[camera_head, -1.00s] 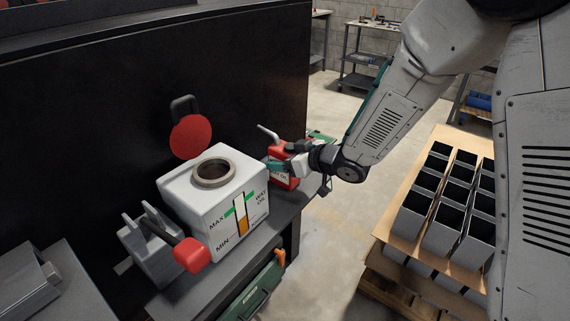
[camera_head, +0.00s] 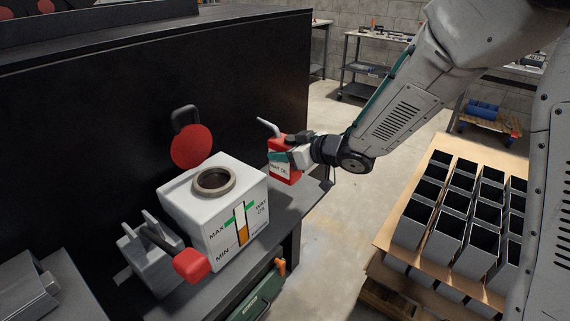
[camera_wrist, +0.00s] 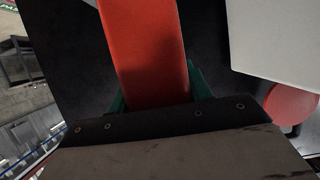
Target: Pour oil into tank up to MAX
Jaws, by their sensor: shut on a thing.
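The white oil tank (camera_head: 190,212) stands on a dark shelf, with a round open filler neck (camera_head: 214,181) on top. Its front has a MAX/MIN gauge (camera_head: 241,224); the amber level is low, near MIN and below the green MAX mark. A red oil can (camera_head: 284,172) labelled WAY OIL, with a grey spout, is upright to the right of the tank. My gripper (camera_head: 293,156) is shut on the can and holds it above the shelf. In the wrist view the red can (camera_wrist: 148,50) fills the middle, and the tank (camera_wrist: 270,40) shows at upper right.
A red round cap (camera_head: 191,146) stands against the black panel behind the tank. A red-ended lever (camera_head: 192,265) is at the tank's front left. A pallet of black boxes (camera_head: 440,220) stands at right. Floor between is clear.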

